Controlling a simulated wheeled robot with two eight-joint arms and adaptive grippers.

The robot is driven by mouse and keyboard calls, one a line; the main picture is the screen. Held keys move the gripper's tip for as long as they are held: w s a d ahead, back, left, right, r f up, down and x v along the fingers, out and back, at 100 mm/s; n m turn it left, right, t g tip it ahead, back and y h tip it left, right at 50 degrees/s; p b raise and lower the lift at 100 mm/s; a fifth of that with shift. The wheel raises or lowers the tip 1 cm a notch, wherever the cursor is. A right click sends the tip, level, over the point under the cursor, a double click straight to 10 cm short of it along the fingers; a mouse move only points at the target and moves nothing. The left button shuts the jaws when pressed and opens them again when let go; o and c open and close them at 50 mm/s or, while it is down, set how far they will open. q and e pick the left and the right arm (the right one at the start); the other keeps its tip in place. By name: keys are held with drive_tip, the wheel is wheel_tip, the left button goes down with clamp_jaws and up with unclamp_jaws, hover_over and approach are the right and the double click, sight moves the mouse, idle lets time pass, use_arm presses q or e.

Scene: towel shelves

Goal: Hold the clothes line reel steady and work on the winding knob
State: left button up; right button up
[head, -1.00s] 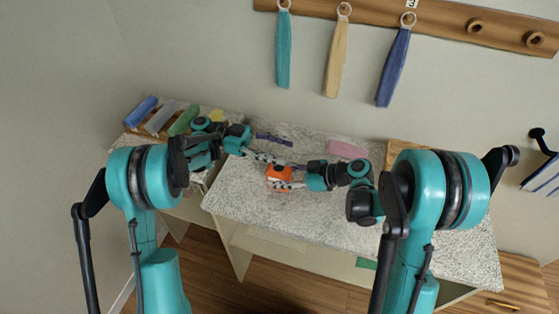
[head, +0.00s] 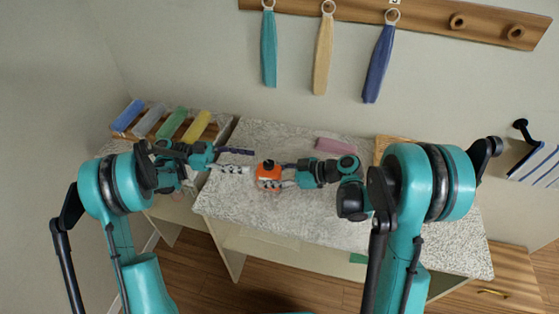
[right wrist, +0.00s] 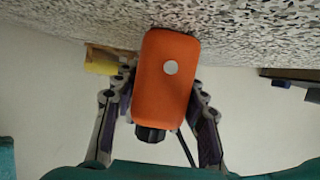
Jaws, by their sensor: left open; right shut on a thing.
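The clothes line reel is an orange rounded box (head: 268,185) on the speckled counter, with a black winding knob (head: 268,163) on its upper side. My right gripper (head: 279,175) comes from the right and is shut on the reel. In the right wrist view the orange reel (right wrist: 166,100) sits between the two fingers, with a white dot on its face and the black knob (right wrist: 150,133) at its lower end. My left gripper (head: 250,161) is open and empty to the left of the reel, its fingers spread and apart from the knob.
The speckled counter (head: 330,220) is mostly clear in front. A pink folded cloth (head: 333,145) lies behind the right gripper. Rolled blue, grey, green and yellow towels (head: 197,126) lie at the back left. Towels (head: 323,55) hang from a wooden peg rail (head: 420,16) on the wall.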

sight(274, 165)
use_arm(q)
drive_tip(key=d, duration=0.3)
drive_tip(key=s+d, duration=0.1)
drive_tip(key=d, duration=0.3)
drive_tip(key=s+d, duration=0.1)
drive_tip(key=d, duration=0.3)
drive_tip(key=shift+d+f, duration=0.2)
drive_tip(key=shift+f, duration=0.1)
clamp_jaws()
